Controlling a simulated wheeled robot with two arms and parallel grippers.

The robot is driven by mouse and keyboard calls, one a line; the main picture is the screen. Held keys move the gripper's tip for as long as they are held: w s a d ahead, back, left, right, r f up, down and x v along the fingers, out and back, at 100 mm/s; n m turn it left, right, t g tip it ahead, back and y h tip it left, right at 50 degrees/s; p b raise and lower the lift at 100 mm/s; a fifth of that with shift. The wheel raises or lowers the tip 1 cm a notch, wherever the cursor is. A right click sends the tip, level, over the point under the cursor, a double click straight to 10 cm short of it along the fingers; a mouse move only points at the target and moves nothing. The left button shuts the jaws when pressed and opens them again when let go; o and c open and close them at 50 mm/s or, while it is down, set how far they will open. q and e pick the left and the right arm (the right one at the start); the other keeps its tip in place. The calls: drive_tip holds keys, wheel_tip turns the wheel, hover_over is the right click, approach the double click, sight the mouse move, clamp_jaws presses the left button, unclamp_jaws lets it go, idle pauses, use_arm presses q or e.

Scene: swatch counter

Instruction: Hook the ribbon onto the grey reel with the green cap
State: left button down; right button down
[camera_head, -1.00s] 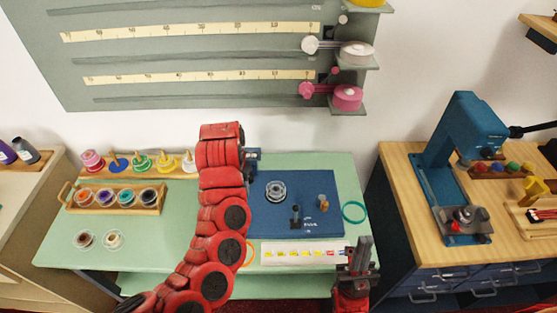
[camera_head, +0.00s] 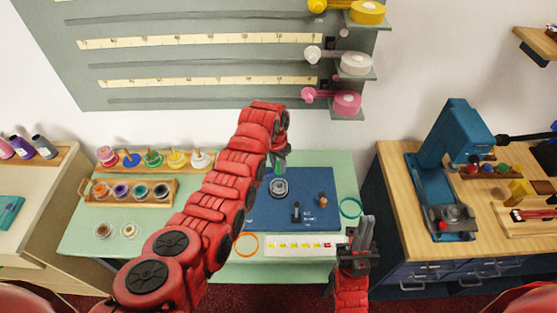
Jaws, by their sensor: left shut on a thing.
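The grey reel (camera_head: 279,188) sits on the blue board (camera_head: 330,215) at the middle of the green counter. My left gripper (camera_head: 279,160) points down just above this reel, slightly behind it in the view. It is shut on a small green thing (camera_head: 278,170), which looks like a cap; the fingers largely hide it. I cannot tell whether it touches the reel. My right gripper (camera_head: 362,229) points up near the counter's front edge, right of the colour strip, and seems empty; its finger gap is unclear. I cannot make out a ribbon at the grey reel.
A black post (camera_head: 296,212) and an orange-brown peg (camera_head: 322,201) stand on the board. A teal ring (camera_head: 351,208), an orange ring (camera_head: 246,246) and a colour strip (camera_head: 300,245) lie around it. A wooden tray (camera_head: 165,199) holds several spools at left. Wall shelves carry yellow, white and pink (camera_head: 347,103) reels.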

sight(279, 183)
use_arm(q)
drive_tip(key=shift+f+b, duration=1.55)
drive_tip(key=shift+f, duration=1.35)
drive_tip(key=shift+s+a, duration=0.1)
drive_tip(key=shift+s, duration=0.05)
drive_tip(key=shift+f, duration=0.1)
drive_tip(key=shift+f+b, duration=0.85)
drive_tip(key=shift+f, duration=0.3)
drive_tip(key=c, duration=0.6)
unclamp_jaws()
drive_tip(key=shift+o, duration=0.2)
drive_tip(key=shift+r, duration=0.15)
